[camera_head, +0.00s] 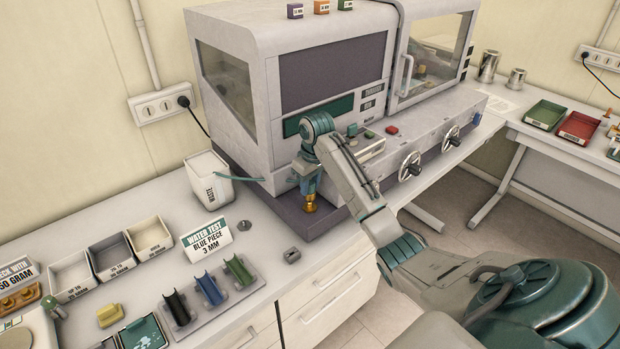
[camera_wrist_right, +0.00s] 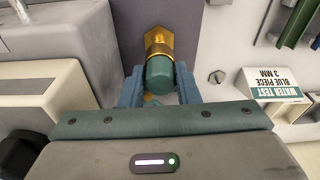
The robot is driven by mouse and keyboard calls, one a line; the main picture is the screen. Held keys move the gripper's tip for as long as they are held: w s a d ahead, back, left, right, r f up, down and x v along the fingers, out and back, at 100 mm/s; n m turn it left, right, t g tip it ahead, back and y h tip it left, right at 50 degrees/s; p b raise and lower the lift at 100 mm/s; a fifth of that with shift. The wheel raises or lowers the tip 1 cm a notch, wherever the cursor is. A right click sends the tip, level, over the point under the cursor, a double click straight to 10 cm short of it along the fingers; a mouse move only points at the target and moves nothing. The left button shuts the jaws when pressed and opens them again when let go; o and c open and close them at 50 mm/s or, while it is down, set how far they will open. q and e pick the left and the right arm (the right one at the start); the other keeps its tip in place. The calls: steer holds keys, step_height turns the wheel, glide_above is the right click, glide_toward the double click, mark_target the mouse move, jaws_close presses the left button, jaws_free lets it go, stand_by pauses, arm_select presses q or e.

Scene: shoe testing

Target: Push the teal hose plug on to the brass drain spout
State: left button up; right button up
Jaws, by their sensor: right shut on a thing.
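My right gripper (camera_head: 309,180) is at the front left corner of the grey test machine, pointing down. In the right wrist view its two blue-grey fingers (camera_wrist_right: 160,84) are shut on the teal hose plug (camera_wrist_right: 160,70), one on each side. The brass drain spout (camera_head: 311,203) shows just below the fingers in the head view. In the wrist view the brass (camera_wrist_right: 158,40) lies in line with the plug's far end, against a dark surface. The two look to meet, but how far the plug is on is hidden. My left gripper is not in view.
The machine (camera_head: 235,95) stands behind the gripper on a dark base (camera_head: 290,222). A white waste container (camera_head: 208,181) and a water test sign (camera_head: 206,240) stand to the left. A rack of coloured channel pieces (camera_head: 208,290) is nearer. The counter's front edge is close by.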

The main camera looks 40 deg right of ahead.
mark_target(310, 193)
steer(key=shift+w+f, duration=0.1)
steer(key=shift+f, duration=0.25)
steer(key=shift+r, duration=0.1)
stand_by(0.4)
steer(key=shift+p, duration=0.55)
steer(key=shift+f, duration=1.65)
stand_by(0.6)
steer(key=o, duration=1.1)
steer(key=shift+f, duration=0.1)
steer(key=shift+c, duration=0.2)
